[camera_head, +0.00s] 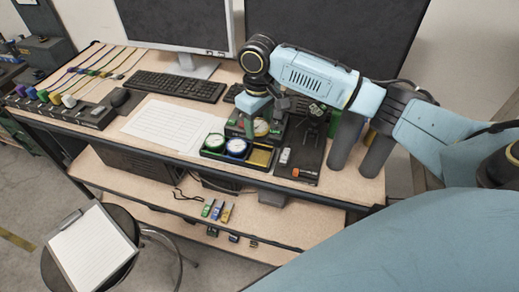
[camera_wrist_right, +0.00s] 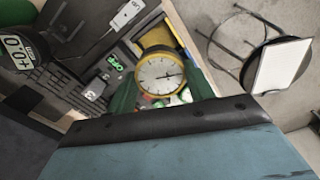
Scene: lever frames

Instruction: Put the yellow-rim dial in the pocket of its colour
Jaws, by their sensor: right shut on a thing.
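The yellow-rim dial (camera_wrist_right: 160,74) has a white face with a dark pointer. In the head view it shows as a small pale disc (camera_head: 261,128) below my right gripper (camera_head: 262,122). My right gripper is shut on it, with dark green fingers on either side in the wrist view. The dark tray (camera_head: 228,159) stands near the table's front edge. A green-rim dial (camera_head: 214,142) and a blue-rim dial (camera_head: 236,147) sit in its left and middle pockets. The yellow pocket (camera_head: 261,158) at its right is empty, just in front of the held dial. My left gripper is out of view.
A black device (camera_head: 303,148) with switches stands right of the tray. A monitor (camera_head: 180,25) stands behind. The table's front edge is close to the tray.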

